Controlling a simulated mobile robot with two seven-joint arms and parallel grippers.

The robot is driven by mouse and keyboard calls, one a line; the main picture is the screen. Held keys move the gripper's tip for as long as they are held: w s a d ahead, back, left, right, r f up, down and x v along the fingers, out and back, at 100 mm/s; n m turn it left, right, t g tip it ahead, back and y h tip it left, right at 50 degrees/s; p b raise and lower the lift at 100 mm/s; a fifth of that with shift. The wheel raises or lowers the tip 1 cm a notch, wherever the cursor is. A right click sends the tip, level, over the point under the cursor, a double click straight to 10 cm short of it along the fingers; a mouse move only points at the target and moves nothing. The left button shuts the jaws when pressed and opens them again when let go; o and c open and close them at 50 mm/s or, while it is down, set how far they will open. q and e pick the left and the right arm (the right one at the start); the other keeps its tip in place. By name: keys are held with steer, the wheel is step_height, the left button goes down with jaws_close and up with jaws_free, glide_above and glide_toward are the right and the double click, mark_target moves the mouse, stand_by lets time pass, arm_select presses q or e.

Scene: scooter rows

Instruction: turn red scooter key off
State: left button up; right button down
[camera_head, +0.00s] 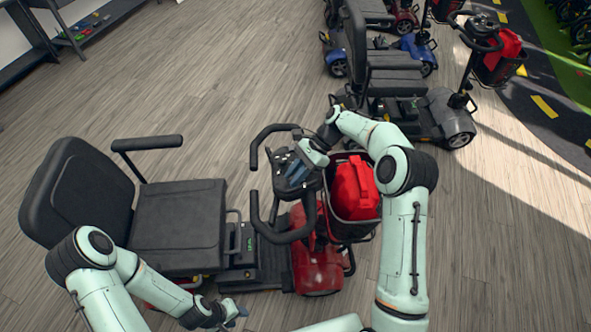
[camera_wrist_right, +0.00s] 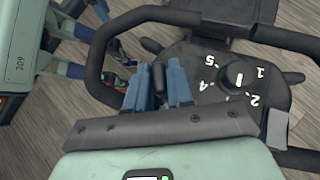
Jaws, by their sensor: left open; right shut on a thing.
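The red scooter (camera_head: 318,262) stands in front of me with its black seat to the left and its handlebar and console to the right. My right gripper (camera_head: 298,172) is at the console from above. In the right wrist view, its blue fingers (camera_wrist_right: 158,78) are shut on the small black key (camera_wrist_right: 158,72), beside the numbered speed dial (camera_wrist_right: 238,76). The key's lower part and slot are hidden, so I cannot tell its setting. My left gripper (camera_head: 238,312) is open and empty, low at the bottom of the head view, to the right of the scooter's seat.
A black basket with a red bag (camera_head: 355,190) is on the scooter's front, close to my right forearm. Black handlebar loops (camera_head: 262,150) surround the console. Other scooters (camera_head: 405,85) stand at the back right. The wood floor on the left is clear.

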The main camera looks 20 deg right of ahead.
steer(key=shift+w+r+n+g, duration=0.1)
steer(key=shift+n+g, duration=0.3)
steer(key=shift+n, duration=0.1)
steer(key=c, duration=1.1)
jaws_free()
steer(key=shift+v, duration=3.65)
steer(key=shift+w+a+r, duration=0.1)
